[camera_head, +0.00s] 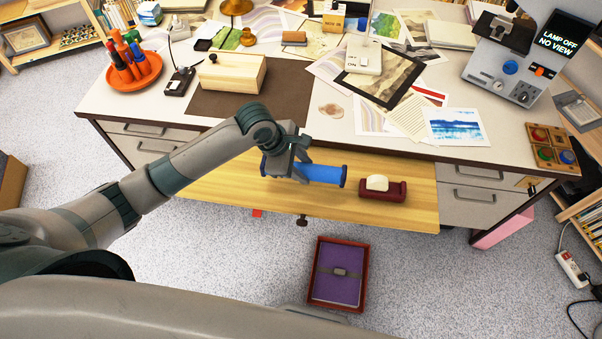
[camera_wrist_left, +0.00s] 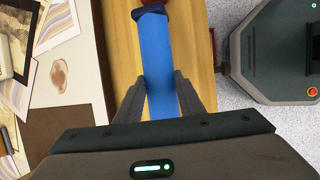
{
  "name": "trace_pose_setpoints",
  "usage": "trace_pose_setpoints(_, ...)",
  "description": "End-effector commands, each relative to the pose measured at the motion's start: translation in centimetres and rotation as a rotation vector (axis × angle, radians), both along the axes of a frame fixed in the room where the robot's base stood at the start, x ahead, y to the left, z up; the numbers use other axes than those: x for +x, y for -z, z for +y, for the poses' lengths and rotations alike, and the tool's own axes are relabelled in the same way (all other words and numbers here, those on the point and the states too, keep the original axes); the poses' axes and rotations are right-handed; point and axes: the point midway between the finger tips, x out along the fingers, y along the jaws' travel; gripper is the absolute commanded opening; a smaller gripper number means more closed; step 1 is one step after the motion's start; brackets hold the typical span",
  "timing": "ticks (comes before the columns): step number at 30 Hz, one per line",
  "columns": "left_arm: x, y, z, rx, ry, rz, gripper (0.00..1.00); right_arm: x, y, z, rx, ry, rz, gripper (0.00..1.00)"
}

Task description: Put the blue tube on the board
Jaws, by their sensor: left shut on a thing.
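The blue tube (camera_head: 324,174) has darker blue ends and lies sideways over the pale wooden pull-out board (camera_head: 225,183) at the desk's front. My left gripper (camera_head: 300,166) is shut on it near its left end. In the left wrist view the blue tube (camera_wrist_left: 155,50) runs between the two fingers of the left gripper (camera_wrist_left: 160,95), with the wooden board (camera_wrist_left: 118,40) behind it. Whether the tube touches the board or hangs just above it, I cannot tell. My right gripper is not in view.
The desk (camera_head: 150,115) behind holds a wooden box (camera_head: 232,73), loose prints (camera_head: 455,127) and a grey machine (camera_head: 508,70). A red-framed purple tray (camera_head: 338,274) is below on the floor side.

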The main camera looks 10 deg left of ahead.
Motion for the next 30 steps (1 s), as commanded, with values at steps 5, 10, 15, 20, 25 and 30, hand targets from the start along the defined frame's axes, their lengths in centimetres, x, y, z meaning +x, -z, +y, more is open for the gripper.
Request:
trace_pose_setpoints(5, 0.2, 0.4, 0.6, -0.001, -0.001, -0.002, 0.09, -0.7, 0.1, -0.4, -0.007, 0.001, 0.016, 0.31)
trace_pose_setpoints(10, 0.2, 0.3, 0.6, -0.001, -0.001, -0.002, 0.09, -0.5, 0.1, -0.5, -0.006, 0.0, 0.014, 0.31)
trace_pose_setpoints(15, 0.2, 0.7, 0.6, 0.0, -0.001, 0.0, 0.09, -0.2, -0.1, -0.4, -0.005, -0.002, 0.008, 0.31)
trace_pose_setpoints(20, 0.1, 2.4, 0.6, 0.001, -0.001, 0.0, 0.09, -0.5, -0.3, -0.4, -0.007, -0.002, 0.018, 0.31)
trace_pose_setpoints(25, 0.2, 4.1, 0.6, 0.001, -0.001, 0.0, 0.09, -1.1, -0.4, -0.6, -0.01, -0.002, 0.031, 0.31)
trace_pose_setpoints(30, 0.2, 4.3, 0.6, 0.0, -0.001, -0.003, 0.09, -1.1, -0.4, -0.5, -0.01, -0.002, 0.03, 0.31)
